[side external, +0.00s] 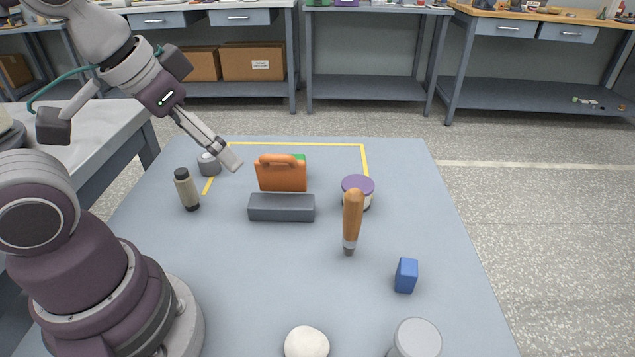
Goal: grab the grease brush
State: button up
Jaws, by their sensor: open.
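The likely grease brush (352,222) has a tan wooden handle and a grey lower end. My gripper (234,164) is above the far left part of the table, well to the left of and behind the brush. It is open, and nothing shows between its fingers.
An orange block with a handle (281,178) stands behind a grey block (281,208). A purple-lidded tub (358,187) stands just behind the brush. A bottle (187,190), grey cylinder (208,165), blue block (406,275), white ball (306,342) and pale cylinder (416,340) stand around.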

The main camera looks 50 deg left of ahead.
jog(key=m+g+h, duration=0.2)
jog(key=m+h, duration=0.1)
jog(key=m, duration=0.4)
send_near(349, 194)
jog(key=f, duration=0.1)
jog(key=x, duration=1.1)
jog(key=shift+w+d+r, duration=0.1)
grip_shut()
